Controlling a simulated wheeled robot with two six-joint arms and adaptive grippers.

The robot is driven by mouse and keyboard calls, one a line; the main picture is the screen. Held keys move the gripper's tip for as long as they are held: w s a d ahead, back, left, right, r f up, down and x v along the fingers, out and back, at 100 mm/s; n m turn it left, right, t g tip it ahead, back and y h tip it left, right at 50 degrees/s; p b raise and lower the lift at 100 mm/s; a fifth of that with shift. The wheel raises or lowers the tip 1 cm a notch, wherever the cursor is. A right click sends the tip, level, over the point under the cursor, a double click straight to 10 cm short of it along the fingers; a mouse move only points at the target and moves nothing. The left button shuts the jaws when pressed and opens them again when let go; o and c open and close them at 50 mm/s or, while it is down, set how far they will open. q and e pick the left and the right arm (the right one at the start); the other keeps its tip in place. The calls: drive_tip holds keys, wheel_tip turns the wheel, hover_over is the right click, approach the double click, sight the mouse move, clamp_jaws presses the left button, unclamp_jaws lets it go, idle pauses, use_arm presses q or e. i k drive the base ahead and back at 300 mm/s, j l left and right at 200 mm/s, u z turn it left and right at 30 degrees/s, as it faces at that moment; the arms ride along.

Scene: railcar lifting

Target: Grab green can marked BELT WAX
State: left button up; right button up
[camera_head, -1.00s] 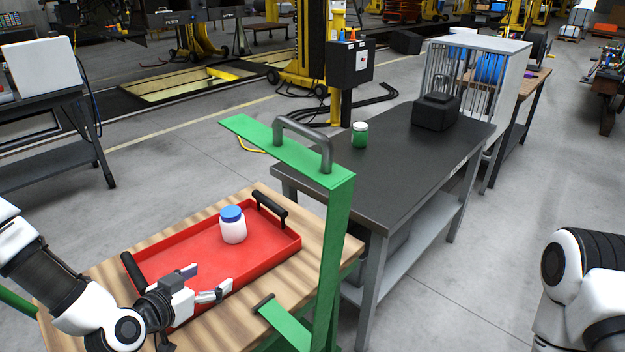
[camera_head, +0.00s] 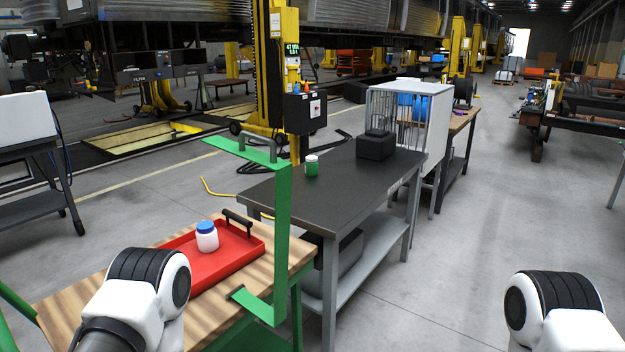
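A small green can (camera_head: 312,166) with a white lid stands upright on the dark-topped workbench (camera_head: 345,188), near its far left edge. Its label is too small to read. My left arm comes in at the lower left, over the near part of the wooden cart, and my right arm shows at the lower right. Neither gripper is in the picture, and both arms are well short of the can.
A green cart frame with a handle (camera_head: 257,146) rises between me and the bench. A red tray (camera_head: 240,262) with a white, blue-lidded jar (camera_head: 207,236) sits on the wooden cart top. A black box (camera_head: 376,145) and grey cage (camera_head: 412,115) stand at the bench's far end.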

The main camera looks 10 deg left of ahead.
sight(311, 168)
drive_tip(key=i+l+z, duration=0.1)
drive_tip(key=z, duration=0.25)
drive_tip(key=i+z, duration=0.2)
drive_tip(key=z, duration=0.15)
drive_tip(key=i+l+z, duration=0.1)
drive_tip(key=z, duration=0.25)
drive_tip(key=i+u, duration=0.1)
drive_tip(key=i, duration=0.7)
drive_tip(key=i+u, duration=0.1)
drive_tip(key=i, duration=0.7)
drive_tip(key=i+u, duration=0.1)
drive_tip(key=i, duration=0.7)
drive_tip(key=i+l+u, duration=0.1)
drive_tip(key=i, duration=0.65)
drive_tip(key=l, duration=0.1)
